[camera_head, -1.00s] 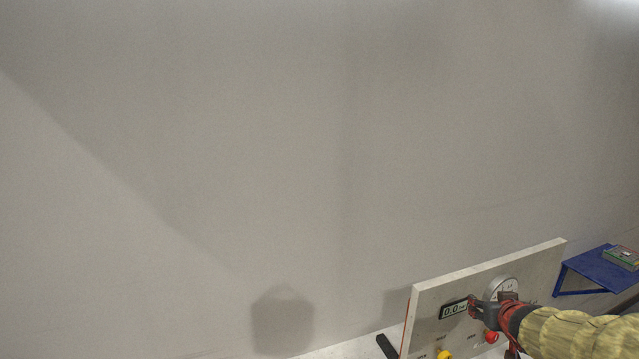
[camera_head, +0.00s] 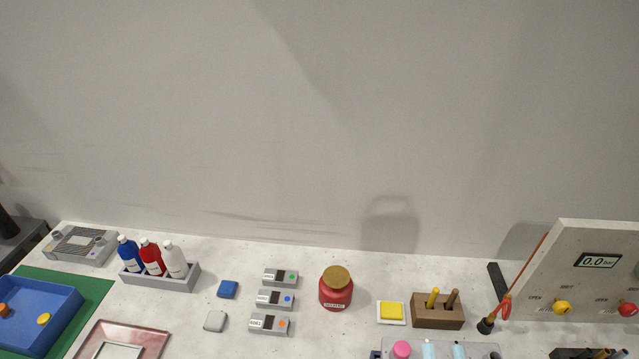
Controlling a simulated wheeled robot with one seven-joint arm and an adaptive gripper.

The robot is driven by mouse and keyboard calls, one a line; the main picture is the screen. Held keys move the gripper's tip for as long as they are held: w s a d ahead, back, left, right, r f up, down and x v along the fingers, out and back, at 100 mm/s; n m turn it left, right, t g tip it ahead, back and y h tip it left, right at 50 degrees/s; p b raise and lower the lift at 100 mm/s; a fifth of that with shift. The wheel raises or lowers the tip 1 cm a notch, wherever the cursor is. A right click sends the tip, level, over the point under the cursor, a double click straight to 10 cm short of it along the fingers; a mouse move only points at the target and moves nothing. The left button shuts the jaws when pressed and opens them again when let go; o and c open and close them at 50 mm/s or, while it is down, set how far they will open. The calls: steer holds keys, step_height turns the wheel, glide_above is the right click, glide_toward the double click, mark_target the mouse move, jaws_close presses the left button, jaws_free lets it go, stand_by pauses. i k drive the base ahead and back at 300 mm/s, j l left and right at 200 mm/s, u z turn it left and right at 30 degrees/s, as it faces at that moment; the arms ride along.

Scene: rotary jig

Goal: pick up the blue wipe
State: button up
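A small blue folded wipe (camera_head: 228,289) lies flat on the white speckled bench, right of the bottle rack and left of the grey labelled boxes. A similar pale grey piece (camera_head: 215,321) lies just in front of it. Nothing covers the blue wipe. My gripper and arm are not in the current view.
A grey rack (camera_head: 161,279) holds blue, red and white bottles. A red jar (camera_head: 336,289), several grey boxes (camera_head: 275,299), a yellow pad (camera_head: 391,312), a wooden block (camera_head: 437,311) and an upright panel (camera_head: 588,268) stand rightward. A blue tray (camera_head: 62,318) is left.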

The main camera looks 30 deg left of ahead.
mark_target(226, 289)
steer(key=u, duration=2)
steer(key=z, duration=0.95)
steer(key=i+j+u, duration=0.1)
steer(key=j, duration=0.35)
steer(key=i+j, duration=0.15)
steer(key=j, duration=0.3)
steer(key=i+j+u, duration=0.15)
steer(key=j, duration=0.25)
steer(key=i+j+u, duration=0.1)
steer(key=j, duration=0.35)
steer(key=i+j, duration=0.15)
steer(key=j, duration=0.25)
steer(key=i+j+u, duration=0.15)
steer(key=j, duration=0.25)
steer(key=i+j+u, duration=0.1)
steer(key=j, duration=0.3)
steer(key=i, duration=0.1)
